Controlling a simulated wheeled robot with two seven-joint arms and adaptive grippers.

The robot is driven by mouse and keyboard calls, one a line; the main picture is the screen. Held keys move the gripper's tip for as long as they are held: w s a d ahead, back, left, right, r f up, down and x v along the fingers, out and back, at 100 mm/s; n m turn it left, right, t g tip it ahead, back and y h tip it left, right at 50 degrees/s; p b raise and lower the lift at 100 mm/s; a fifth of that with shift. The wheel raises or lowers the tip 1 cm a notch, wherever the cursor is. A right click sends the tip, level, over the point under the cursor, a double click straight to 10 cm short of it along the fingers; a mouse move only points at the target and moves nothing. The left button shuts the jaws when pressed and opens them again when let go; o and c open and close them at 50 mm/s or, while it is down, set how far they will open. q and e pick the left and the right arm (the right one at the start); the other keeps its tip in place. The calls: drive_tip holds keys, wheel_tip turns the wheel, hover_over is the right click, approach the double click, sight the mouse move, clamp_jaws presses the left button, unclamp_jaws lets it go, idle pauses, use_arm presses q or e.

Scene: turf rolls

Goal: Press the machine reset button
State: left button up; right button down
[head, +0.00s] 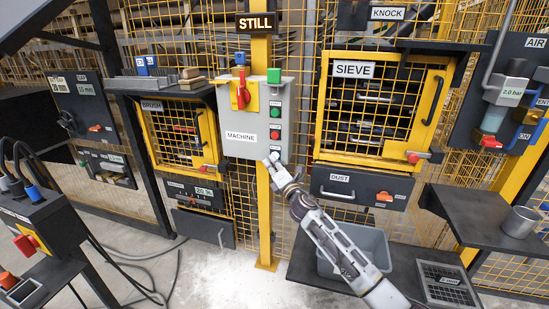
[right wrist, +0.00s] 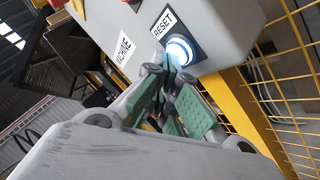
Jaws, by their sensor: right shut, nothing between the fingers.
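The grey machine box (head: 254,112), labelled MACHINE, is fixed to a yellow post. It carries a red switch, a green block on top and a column of small buttons. In the right wrist view the reset button (right wrist: 180,50) is round, lit white-blue, on a dark plate labelled RESET. My right gripper (head: 273,160) is shut and empty at the lower edge of the box. In the right wrist view its fingertips (right wrist: 170,72) overlap the lower edge of the button; I cannot tell whether they touch it. My left gripper is not in view.
Yellow mesh guarding stands behind. The BRUSH door (head: 180,135) is left of the box and the SIEVE door (head: 378,110) right. A DUST drawer (head: 360,187), a grey bin (head: 372,240) and a dark shelf (head: 478,222) with a metal cup (head: 521,222) are at right.

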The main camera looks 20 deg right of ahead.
drive_tip(key=shift+w+d, duration=0.1)
idle(0.5)
drive_tip(key=shift+s+a, duration=0.5)
drive_tip(key=shift+s, duration=0.2)
idle(0.4)
drive_tip(key=shift+s+a+p, duration=0.3)
drive_tip(key=shift+s+a, duration=0.4)
drive_tip(key=shift+s, duration=0.35)
drive_tip(key=shift+s+a+p, duration=0.3)
drive_tip(key=shift+s+a, duration=0.4)
drive_tip(key=shift+s, duration=0.35)
